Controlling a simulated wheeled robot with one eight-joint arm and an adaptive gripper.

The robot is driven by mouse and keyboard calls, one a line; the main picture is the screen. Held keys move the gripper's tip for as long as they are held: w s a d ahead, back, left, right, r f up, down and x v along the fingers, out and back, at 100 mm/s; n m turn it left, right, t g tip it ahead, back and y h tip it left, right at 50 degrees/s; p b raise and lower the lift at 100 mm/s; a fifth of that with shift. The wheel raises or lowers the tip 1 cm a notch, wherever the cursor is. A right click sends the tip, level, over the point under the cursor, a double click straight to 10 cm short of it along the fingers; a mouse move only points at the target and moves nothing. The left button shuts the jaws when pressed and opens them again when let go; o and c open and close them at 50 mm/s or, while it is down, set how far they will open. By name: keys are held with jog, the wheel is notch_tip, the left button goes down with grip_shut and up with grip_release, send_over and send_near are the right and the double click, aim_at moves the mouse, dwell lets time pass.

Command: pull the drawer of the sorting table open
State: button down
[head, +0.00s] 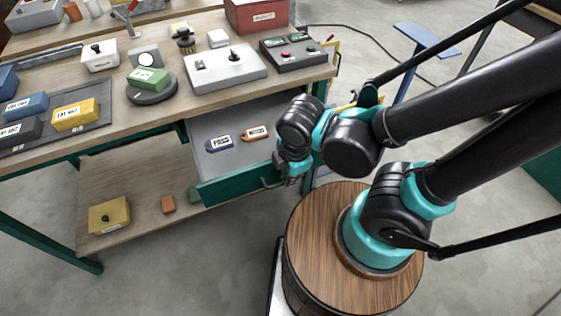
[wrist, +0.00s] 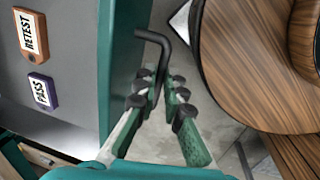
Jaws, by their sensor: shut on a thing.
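The drawer (head: 232,187) of the sorting table (head: 140,135) stands pulled out, with its grey inside showing and its green front toward me. The drawer front also shows in the wrist view (wrist: 122,60). A dark bent handle (wrist: 158,42) sticks out from that front. My gripper (head: 285,180) is at the drawer front in the head view. In the wrist view my gripper (wrist: 160,88) has its fingers closed around the handle's lower part. A purple PASS tag (head: 219,143) and an orange RETEST tag (head: 255,133) lie flat in the drawer.
The tabletop holds several boxes, a grey control box (head: 225,72) and a dark button box (head: 293,55). A lower shelf carries a yellow box (head: 109,215) and an orange block (head: 168,204). The floor in front of the drawer is bare up to my round wooden-topped base.

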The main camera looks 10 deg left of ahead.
jog(key=shift+s+d, duration=0.65)
jog(key=shift+s, duration=0.35)
jog(key=c, duration=1.9)
grip_release()
jog(key=shift+s+d+r, duration=0.2)
jog(key=shift+s+r, duration=0.1)
jog(key=shift+r, duration=1.65)
jog(key=shift+s+d+r, duration=0.15)
jog(key=shift+s+r, duration=0.2)
jog(key=shift+r, duration=1.65)
jog(key=shift+s+d+r, duration=0.2)
jog(key=shift+s+r, duration=0.1)
jog(key=shift+r, duration=1.65)
